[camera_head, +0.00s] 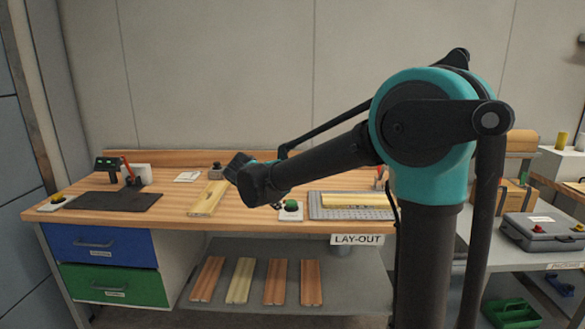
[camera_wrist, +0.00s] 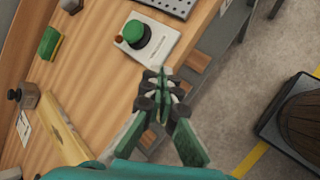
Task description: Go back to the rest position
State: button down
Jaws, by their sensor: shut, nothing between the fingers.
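My gripper (camera_wrist: 163,82) is shut and empty in the wrist view, its fingertips together above the front edge of the wooden bench. In the head view my arm reaches left over the bench from the teal joint, and the fingers are hidden behind the wrist. A white control box with a green button (camera_head: 290,209) sits on the bench close to the wrist. It also shows just above the fingertips in the wrist view (camera_wrist: 147,42).
The bench (camera_head: 150,221) carries a pale board (camera_head: 208,198), a black mat (camera_head: 112,201) and a perforated grey tray (camera_head: 325,212). Several boards lie on the lower shelf (camera_head: 350,285). A grey case (camera_head: 545,232) stands at right. Floor lies before the bench.

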jog(key=s+d+f+m+g, duration=0.1)
jog(key=s+d+f+m, duration=0.2)
jog(key=d, duration=0.3)
jog(key=s+d+f+m+g+y, duration=0.1)
jog(key=s+d+f+m, duration=0.2)
jog(key=s+d, duration=0.15)
jog(key=s+d+f+m+g, duration=0.1)
jog(key=s+d+f+m, duration=0.25)
jog(key=d, duration=0.35)
jog(key=s+d+f+m+y, duration=0.1)
jog(key=s+d+f+m, duration=0.2)
jog(key=s, duration=0.4)
jog(key=s+d+f+m+y, duration=0.1)
jog(key=s+d+f+m, duration=0.2)
jog(key=s+f+m, duration=0.2)
jog(key=s+m, duration=0.2)
jog(key=shift+s+d+m+g+y, duration=0.2)
jog(key=shift+d+m+g+y, duration=0.1)
jog(key=shift+m+y, duration=0.1)
jog(key=shift+f, duration=0.1)
